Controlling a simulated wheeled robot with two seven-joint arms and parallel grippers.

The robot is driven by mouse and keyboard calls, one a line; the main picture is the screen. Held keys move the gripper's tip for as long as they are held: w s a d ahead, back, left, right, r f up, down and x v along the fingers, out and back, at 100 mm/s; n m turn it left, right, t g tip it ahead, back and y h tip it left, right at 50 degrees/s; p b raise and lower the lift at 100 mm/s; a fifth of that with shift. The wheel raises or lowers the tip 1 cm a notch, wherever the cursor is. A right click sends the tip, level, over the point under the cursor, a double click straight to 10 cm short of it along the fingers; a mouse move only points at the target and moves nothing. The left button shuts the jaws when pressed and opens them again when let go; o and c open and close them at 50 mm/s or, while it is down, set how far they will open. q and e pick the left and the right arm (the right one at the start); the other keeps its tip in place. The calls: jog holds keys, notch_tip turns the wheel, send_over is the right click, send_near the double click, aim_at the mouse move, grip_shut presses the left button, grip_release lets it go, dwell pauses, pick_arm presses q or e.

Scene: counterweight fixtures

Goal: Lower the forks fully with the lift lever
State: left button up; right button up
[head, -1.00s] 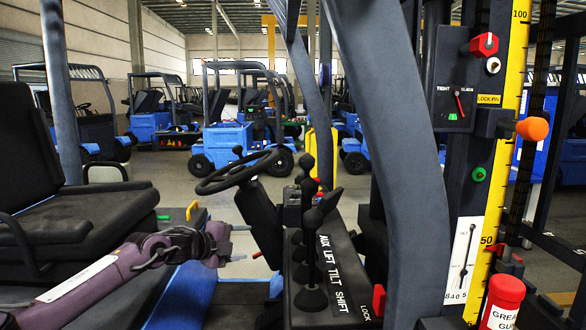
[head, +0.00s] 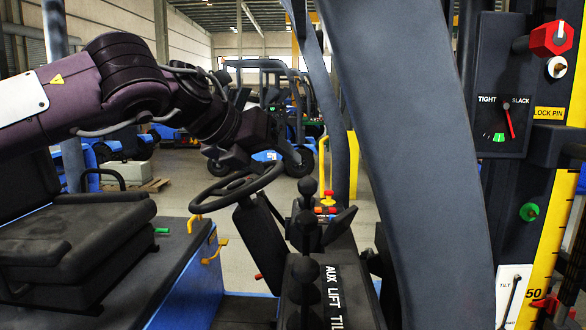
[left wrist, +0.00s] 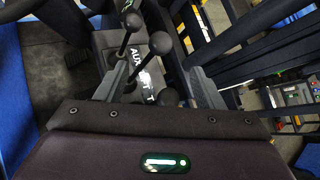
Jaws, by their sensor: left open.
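A row of black ball-topped levers (head: 306,268) stands on the dark console (head: 345,285), labelled AUX, LIFT and TILT, in the head view. The levers overlap there, so I cannot say surely which ball belongs to LIFT. My left gripper (head: 262,150) is open and empty, above the steering wheel and up to the left of the levers. In the left wrist view its fingers (left wrist: 157,85) stand apart, with lever balls (left wrist: 160,43) beyond and near them; contact cannot be told. The forks are not in view. My right gripper is not in view.
The steering wheel (head: 236,186) is just below my left gripper. A thick dark post (head: 415,165) stands right of the levers. The TIGHT/SLACK gauge (head: 503,125) has its red needle right of the green zone. A yellow scale (head: 546,262) shows 50. The seat (head: 75,235) is at left.

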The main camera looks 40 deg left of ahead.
aim_at(302, 182)
pick_arm(q)
jog(key=x, duration=1)
jog(key=shift+w+f, duration=0.3)
jog(key=c, duration=0.8)
jog(key=shift+c, duration=0.2)
